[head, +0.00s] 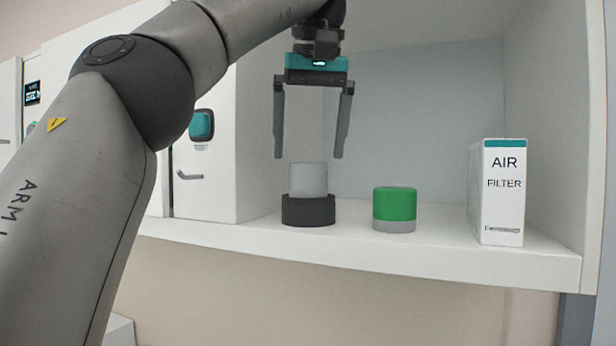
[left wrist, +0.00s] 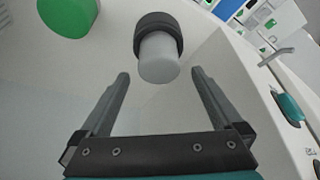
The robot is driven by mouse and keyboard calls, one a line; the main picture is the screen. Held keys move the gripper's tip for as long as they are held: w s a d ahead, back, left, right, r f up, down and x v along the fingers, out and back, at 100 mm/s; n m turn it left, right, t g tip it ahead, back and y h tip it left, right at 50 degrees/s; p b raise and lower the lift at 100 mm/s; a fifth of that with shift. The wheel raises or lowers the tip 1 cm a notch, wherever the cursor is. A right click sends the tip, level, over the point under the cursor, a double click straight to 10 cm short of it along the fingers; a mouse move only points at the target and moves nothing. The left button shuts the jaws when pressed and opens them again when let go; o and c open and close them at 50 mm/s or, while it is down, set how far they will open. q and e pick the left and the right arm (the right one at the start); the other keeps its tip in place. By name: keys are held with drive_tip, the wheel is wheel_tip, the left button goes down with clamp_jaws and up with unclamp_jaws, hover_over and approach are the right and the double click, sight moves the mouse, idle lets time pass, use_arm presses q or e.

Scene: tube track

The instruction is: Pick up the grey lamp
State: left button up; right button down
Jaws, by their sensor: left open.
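The grey lamp (head: 308,179) is a pale grey cylinder standing upright in a dark round holder (head: 308,211) on a white shelf. My left gripper (head: 308,157) is open and empty, pointing down just above the lamp, with its fingers to either side of it in the head view. In the left wrist view, the lamp (left wrist: 158,60) and its dark holder (left wrist: 157,26) lie just beyond the fingertips, roughly centred between them. The fingers do not touch the lamp. My right gripper is not in view.
A green cylinder on a grey base (head: 394,205) stands to the right of the lamp. A white air filter box (head: 499,192) stands farther right. A white cabinet (head: 205,155) with a handle borders the left. The shelf's front edge (head: 400,262) is clear.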

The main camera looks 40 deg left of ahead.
sight(308, 169)
use_arm(q)
drive_tip(key=shift+x, duration=2.65)
drive_tip(key=shift+w, duration=0.1)
drive_tip(key=shift+r, duration=0.1)
drive_tip(key=c, duration=1.3)
drive_tip(key=shift+c, duration=0.3)
drive_tip(key=shift+r, duration=0.15)
